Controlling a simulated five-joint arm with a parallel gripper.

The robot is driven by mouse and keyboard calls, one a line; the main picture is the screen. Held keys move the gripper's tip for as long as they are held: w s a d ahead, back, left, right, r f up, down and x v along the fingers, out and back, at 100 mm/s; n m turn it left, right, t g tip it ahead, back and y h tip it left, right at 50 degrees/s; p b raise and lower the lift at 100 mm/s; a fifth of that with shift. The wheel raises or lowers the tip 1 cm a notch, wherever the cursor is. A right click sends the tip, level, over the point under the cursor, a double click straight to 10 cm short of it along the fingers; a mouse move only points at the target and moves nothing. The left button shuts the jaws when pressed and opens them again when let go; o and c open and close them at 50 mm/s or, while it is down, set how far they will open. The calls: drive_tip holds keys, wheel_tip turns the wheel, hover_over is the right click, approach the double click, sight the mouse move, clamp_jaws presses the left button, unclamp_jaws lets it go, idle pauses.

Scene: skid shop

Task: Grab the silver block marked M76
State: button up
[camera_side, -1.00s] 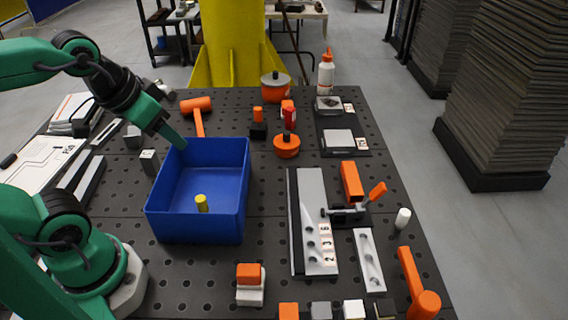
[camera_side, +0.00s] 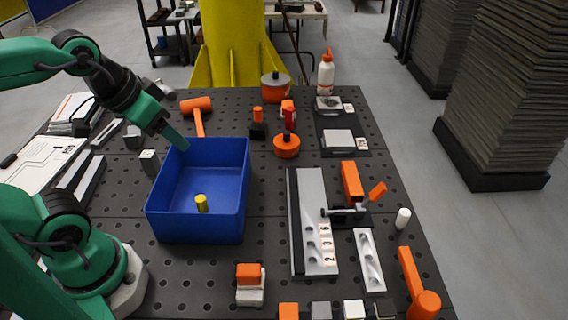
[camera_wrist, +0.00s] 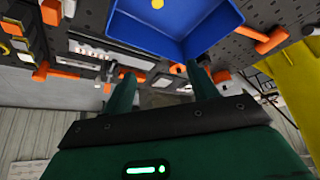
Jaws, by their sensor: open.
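No marking M76 is readable in either view, so I cannot tell which block it is. In the side view, a flat silver block (camera_side: 338,139) lies on a dark plate at the back right, with a small label beside it. Another silver-grey piece (camera_side: 328,103) sits behind it by its own label. Small grey blocks stand left of the blue bin (camera_side: 198,240) and at the front edge (camera_side: 320,311). My gripper (camera_side: 180,140) is above the bin's back left corner. In the wrist view, my gripper (camera_wrist: 160,80) shows two spread fingers with nothing between them.
The blue bin holds a yellow cylinder (camera_side: 201,203). An orange mallet (camera_side: 196,108) lies behind it. A long silver plate with number tags (camera_side: 315,220) and an orange-handled clamp (camera_side: 350,211) stand right of the bin. A white bottle (camera_side: 326,75) is at the back.

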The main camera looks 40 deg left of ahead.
drive_tip(key=n+g, duration=0.5)
drive_tip(key=n, duration=0.3)
hover_over(145, 153)
drive_tip(key=f, duration=1.6)
drive_tip(key=shift+w+d, duration=0.15)
drive_tip(key=shift+d, duration=0.1)
drive_tip(key=shift+s+a+f+g, duration=0.2)
drive_tip(key=shift+a+f+g, duration=0.1)
drive_tip(key=shift+a+f, duration=0.05)
drive_tip(key=shift+d+f, duration=0.1)
drive_tip(key=shift+f, duration=1.15)
